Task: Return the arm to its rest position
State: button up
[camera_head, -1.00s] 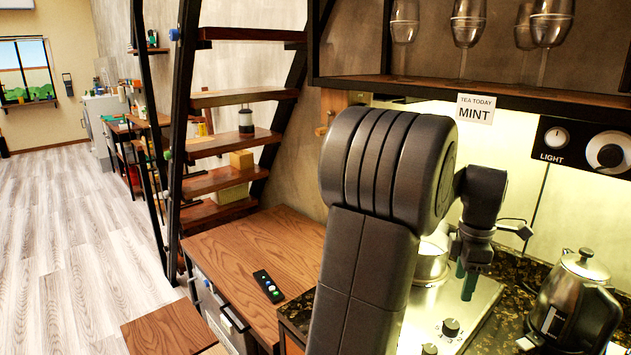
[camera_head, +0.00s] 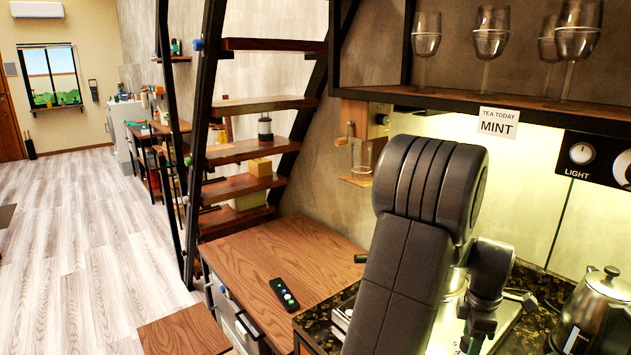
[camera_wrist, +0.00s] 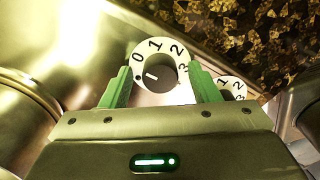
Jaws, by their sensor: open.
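My gripper (camera_head: 478,338) is low at the right in the head view, at the end of my folded arm, over the metal cooktop (camera_head: 507,322). In the wrist view my gripper (camera_wrist: 162,88) has its two green fingers apart with nothing held. Beyond the fingertips is a round knob (camera_wrist: 163,73) on a white dial numbered 0 to 3. Its white mark is on its left side. I cannot tell how far the fingers are from it. A second dial (camera_wrist: 232,86) is partly hidden behind the right finger.
A steel kettle (camera_head: 592,312) stands right of my gripper on the dark speckled counter. A shelf with several glasses (camera_head: 490,40) hangs above. A wooden top with a black remote (camera_head: 284,293) is at the left, below open stairs (camera_head: 262,103). The floor (camera_head: 75,230) at far left is clear.

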notch_tip(320, 180, up, 14)
notch_tip(320, 180, down, 13)
jog(key=shift+f, duration=0.55)
jog(key=m, duration=0.5)
jog(key=shift+m, duration=0.3)
jog(key=m, duration=1)
jog(key=shift+a+m, duration=0.1)
jog(key=shift+m, duration=0.3)
jog(key=m, duration=0.4)
jog(key=shift+m+p, duration=0.3)
jog(key=shift+p, duration=0.05)
